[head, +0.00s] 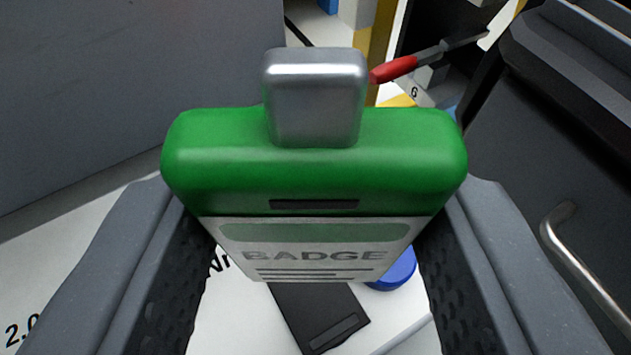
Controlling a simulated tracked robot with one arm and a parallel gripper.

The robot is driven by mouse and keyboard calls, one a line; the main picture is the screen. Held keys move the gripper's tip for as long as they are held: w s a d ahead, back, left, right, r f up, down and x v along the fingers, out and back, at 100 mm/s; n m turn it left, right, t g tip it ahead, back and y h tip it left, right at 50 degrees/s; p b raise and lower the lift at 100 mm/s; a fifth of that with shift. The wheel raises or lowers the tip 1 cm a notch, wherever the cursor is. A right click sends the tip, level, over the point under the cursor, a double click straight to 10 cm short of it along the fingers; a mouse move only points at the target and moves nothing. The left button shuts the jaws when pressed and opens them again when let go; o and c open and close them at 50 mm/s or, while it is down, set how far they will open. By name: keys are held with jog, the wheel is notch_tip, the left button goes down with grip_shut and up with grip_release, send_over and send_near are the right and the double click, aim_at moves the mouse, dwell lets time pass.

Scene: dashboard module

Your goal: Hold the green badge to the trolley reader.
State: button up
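The green badge (230,165) fills the middle of the head view, with a silver clip on top and a white face printed BADGE. My gripper (318,225) is shut on it, one dark ridged finger pad at each side. The badge is upright between the fingers. Below and behind it, partly hidden by the badge, a flat black rectangular panel (315,318) lies on a white surface. I cannot tell whether this panel is the trolley reader. The badge appears apart from it.
A blue round object (396,272) is beside the black panel on the white surface (60,260), which bears printed lettering. A grey wall (120,80) stands at left. A dark cabinet with a metal handle (575,255) is at right. A red-handled screwdriver (395,69) is behind.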

jog(key=shift+f, duration=0.1)
jog(key=shift+f+b, duration=1.75)
jog(key=shift+f, duration=1.25)
jog(key=shift+r, duration=0.15)
jog(key=shift+r+p, duration=1.05)
jog(key=shift+r, duration=1.85)
